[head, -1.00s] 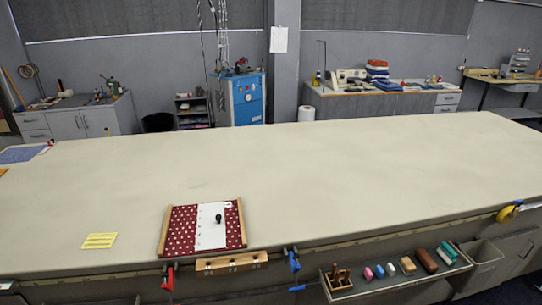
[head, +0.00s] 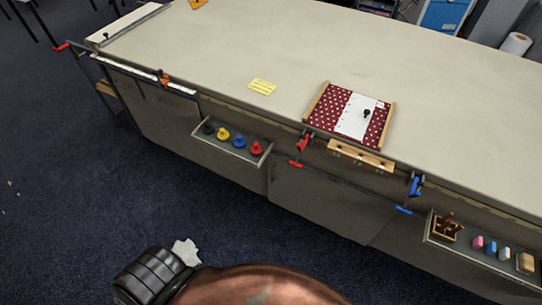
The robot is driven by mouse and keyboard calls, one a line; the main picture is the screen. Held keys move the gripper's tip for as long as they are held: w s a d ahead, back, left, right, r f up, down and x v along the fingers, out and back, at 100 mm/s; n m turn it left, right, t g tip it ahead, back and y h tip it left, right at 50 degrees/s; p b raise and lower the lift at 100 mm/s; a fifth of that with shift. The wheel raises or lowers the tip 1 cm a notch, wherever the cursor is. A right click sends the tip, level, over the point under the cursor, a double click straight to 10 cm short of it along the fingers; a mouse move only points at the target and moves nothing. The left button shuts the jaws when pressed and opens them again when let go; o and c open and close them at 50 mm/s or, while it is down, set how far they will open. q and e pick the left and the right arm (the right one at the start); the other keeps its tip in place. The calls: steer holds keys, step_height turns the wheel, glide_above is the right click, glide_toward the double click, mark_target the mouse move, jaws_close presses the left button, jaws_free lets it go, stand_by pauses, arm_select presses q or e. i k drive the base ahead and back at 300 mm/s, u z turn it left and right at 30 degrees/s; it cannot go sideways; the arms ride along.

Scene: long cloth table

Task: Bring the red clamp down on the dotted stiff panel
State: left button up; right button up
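The dotted panel (head: 325,107) is dark red with white dots and lies flat near the table's front edge. A white strip (head: 353,122) with a black knob (head: 367,113) lies across its middle, and wooden bars flank it. The red clamp (head: 303,142) is on the front edge, just left of the panel's near corner. Its red handle (head: 295,164) hangs below the edge. It looks beside the panel; I cannot tell whether its jaw touches it. Neither gripper shows; only a copper and black part of my arm is at the bottom.
A blue clamp (head: 415,185) hangs on the edge right of a wooden block with holes (head: 361,157). An orange clamp (head: 162,78) is further left. Trays with coloured knobs (head: 232,147) and small blocks (head: 497,262) stick out below. The cloth table (head: 240,45) is mostly clear.

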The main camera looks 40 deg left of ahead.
mark_target(300, 147)
steer(key=u, duration=0.95)
steer(key=i, duration=0.4)
steer(key=u, duration=0.95)
